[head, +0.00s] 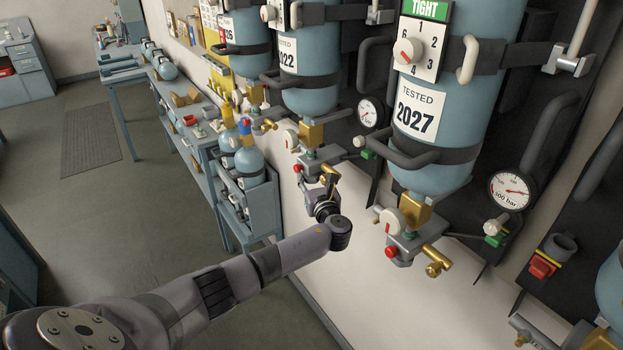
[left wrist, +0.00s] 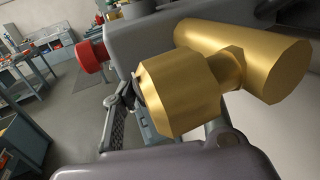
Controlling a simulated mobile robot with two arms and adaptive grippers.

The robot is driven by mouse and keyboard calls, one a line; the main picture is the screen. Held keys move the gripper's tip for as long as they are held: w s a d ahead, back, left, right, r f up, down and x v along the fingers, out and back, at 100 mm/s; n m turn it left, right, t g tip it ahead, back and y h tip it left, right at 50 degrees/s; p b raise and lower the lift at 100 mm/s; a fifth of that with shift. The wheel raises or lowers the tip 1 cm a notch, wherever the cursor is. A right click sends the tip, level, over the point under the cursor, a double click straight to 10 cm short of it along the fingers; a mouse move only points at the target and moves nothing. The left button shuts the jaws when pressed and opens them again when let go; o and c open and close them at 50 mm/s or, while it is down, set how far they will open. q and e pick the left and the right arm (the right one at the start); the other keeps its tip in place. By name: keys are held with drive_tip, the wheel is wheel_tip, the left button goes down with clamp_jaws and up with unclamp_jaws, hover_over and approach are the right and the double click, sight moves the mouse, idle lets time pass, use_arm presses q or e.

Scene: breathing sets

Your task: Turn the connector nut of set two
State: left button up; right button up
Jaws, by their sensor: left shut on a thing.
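A brass connector nut (left wrist: 180,95), faceted and joined to a thicker brass cylinder (left wrist: 262,62), fills the middle of the left wrist view. In the head view the same brass fitting (head: 326,171) hangs below the cylinder labelled 2022 (head: 310,62). My left gripper (head: 325,203) reaches up to it from below and is shut on the nut. One dark finger (left wrist: 120,112) shows beside the nut; the other is hidden. I cannot read a set number on this set. My right gripper is in neither view.
The cylinder labelled 2027 (head: 440,110) hangs to the right, with its own brass fitting (head: 436,258) and gauge (head: 510,191). A red knob (left wrist: 92,56) is close to the nut.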

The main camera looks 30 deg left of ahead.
use_arm(q)
drive_tip(key=shift+n+g+y, duration=0.5)
drive_tip(key=shift+n+g, duration=0.1)
drive_tip(key=shift+r, duration=0.1)
drive_tip(key=o, duration=1.2)
drive_tip(key=shift+c, duration=0.2)
drive_tip(key=v, duration=1.2)
